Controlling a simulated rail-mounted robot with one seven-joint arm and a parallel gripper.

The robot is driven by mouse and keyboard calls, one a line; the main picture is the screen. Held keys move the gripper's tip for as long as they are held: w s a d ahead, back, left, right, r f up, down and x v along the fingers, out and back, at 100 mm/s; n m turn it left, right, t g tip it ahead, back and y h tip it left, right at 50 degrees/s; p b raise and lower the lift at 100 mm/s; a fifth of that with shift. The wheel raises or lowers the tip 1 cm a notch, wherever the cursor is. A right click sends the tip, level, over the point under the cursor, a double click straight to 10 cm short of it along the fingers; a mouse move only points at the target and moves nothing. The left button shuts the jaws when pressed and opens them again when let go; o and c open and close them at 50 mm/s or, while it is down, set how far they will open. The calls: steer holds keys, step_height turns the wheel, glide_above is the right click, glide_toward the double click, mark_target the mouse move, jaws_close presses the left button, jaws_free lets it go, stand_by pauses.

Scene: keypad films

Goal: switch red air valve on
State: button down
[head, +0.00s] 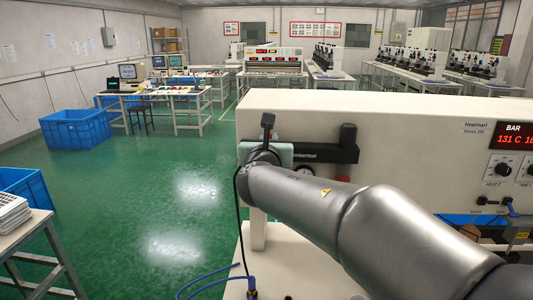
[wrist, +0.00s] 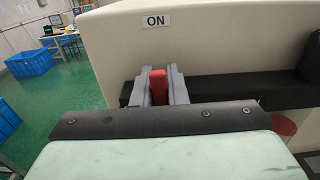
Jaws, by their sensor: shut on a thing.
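In the wrist view the red valve handle (wrist: 159,90) stands upright between the two grey fingers of my gripper (wrist: 159,88). The fingers are shut on it from both sides. An "ON" label (wrist: 156,20) is on the cream machine panel above and behind the handle. In the head view my arm reaches to the left end of the machine (head: 390,110); the arm and wrist hide the fingers and the red handle there.
A black bar (wrist: 235,88) runs along the panel right of the handle. A round red part (wrist: 284,126) sits below it. In the head view, blue crates (head: 75,130) and workbenches stand beyond open green floor (head: 180,200).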

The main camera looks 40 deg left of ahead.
stand_by(0.3)
steer(key=c, duration=1.4)
jaws_free()
steer(key=shift+d, duration=0.1)
steer(key=shift+c, duration=0.2)
steer(key=shift+s, duration=0.1)
steer(key=b+v, duration=0.4)
steer(key=v, duration=1.3)
steer(key=shift+d+b, duration=0.15)
steer(key=shift+b, duration=0.2)
